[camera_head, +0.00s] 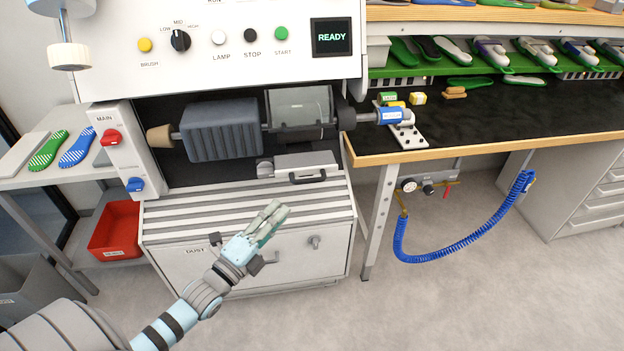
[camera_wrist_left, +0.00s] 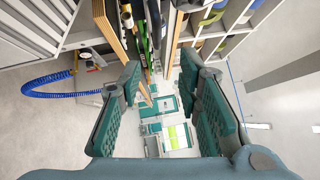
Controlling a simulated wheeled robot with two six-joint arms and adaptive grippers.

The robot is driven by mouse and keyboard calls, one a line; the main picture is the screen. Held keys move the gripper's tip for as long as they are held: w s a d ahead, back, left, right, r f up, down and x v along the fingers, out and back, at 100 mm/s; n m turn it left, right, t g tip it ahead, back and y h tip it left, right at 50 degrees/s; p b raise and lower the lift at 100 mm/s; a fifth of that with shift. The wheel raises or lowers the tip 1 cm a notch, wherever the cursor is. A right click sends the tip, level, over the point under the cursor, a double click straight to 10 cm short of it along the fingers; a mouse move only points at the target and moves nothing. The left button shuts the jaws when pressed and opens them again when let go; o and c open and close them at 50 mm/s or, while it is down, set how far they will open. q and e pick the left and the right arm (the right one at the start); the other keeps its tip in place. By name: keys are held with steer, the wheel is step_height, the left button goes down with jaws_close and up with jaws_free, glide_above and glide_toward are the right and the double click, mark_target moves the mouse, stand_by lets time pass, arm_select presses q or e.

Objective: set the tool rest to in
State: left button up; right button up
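The tool rest (camera_head: 305,163) looks to be the pale plate with a black handle below the grinding wheels. A small grey knob (camera_head: 265,168) sits at its left end. I cannot tell from this view which position it is set to. My left gripper (camera_head: 272,215) is in front of the machine's ribbed ledge, below the tool rest and apart from it. In the left wrist view its two fingers (camera_wrist_left: 165,105) stand wide apart with nothing between them. I cannot make out the tool rest in that view. My right gripper is not in view.
The machine's panel (camera_head: 215,45) overhangs the covered rollers (camera_head: 222,130). Red and blue switches stand on the MAIN post (camera_head: 118,155) at left. A wood-edged bench (camera_head: 480,148) and a coiled blue hose (camera_head: 460,238) are at right. A red bin (camera_head: 115,232) is at left.

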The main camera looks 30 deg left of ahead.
mark_target(311, 180)
arm_select(q)
steer(key=w, duration=0.4)
steer(key=w+d+r+p, duration=0.1)
steer(key=w, duration=0.4)
steer(key=w+p, duration=0.1)
steer(key=w, duration=0.3)
steer(key=shift+w+d+r, duration=0.2)
steer(key=shift+d+r, duration=0.05)
steer(key=shift+d, duration=0.15)
steer(key=shift+w+a, duration=0.1)
steer(key=shift+f, duration=0.1)
jaws_close()
